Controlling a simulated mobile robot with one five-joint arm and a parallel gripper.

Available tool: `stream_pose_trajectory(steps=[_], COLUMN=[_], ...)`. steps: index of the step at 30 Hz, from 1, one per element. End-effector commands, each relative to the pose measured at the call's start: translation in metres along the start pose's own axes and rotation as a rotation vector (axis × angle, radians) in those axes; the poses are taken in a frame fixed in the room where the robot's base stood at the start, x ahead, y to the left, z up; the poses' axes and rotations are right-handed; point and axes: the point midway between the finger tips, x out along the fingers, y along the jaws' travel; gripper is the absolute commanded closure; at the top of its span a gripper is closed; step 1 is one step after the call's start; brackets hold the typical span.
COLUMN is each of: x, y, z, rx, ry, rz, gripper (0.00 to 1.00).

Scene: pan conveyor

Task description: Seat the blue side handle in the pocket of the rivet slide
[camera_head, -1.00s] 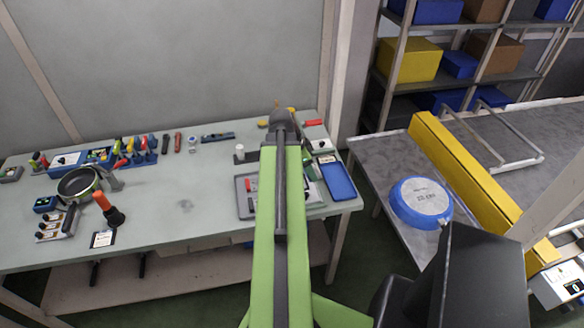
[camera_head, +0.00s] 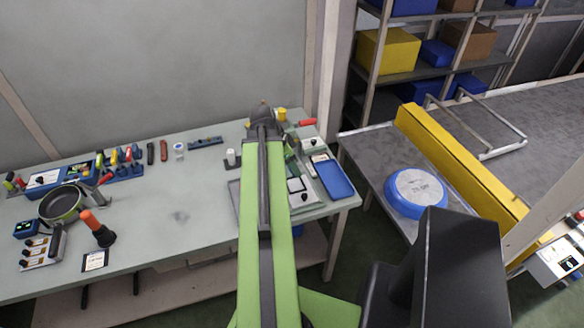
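My gripper (camera_head: 263,118) is at the far end of my green arm, over the back right part of the grey-green bench. I see it from behind, so its fingers and anything between them are hidden. I cannot make out the blue side handle for certain. I cannot identify the rivet slide or its pocket with certainty either. A small blue bar with dark parts (camera_head: 205,143) lies near the back edge, left of my gripper. A yellow piece (camera_head: 281,114) shows just right of my gripper; I cannot tell whether they touch.
A blue tray (camera_head: 335,179) lies at the bench's right end, near a red-handled tool (camera_head: 307,122). A pan (camera_head: 62,204), an orange-handled tool (camera_head: 97,228) and tool racks stand left. A blue-rimmed round pan (camera_head: 416,193) lies beside the yellow conveyor rail (camera_head: 460,165). The bench middle is clear.

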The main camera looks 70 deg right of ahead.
Motion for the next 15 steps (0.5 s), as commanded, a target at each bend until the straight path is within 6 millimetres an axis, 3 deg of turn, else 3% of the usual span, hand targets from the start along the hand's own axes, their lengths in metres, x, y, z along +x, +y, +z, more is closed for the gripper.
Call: stream_pose_trajectory(steps=[3,6,15], x=[0.031,0.046,0.047], y=[-0.020,-0.031,-0.028], z=[0.001,0.001,0.005], rx=[0.035,0.060,0.059], ry=[-0.061,-0.131,-0.175], rz=[0.013,0.020,0.019], gripper=[0.94,0.94,0.94])
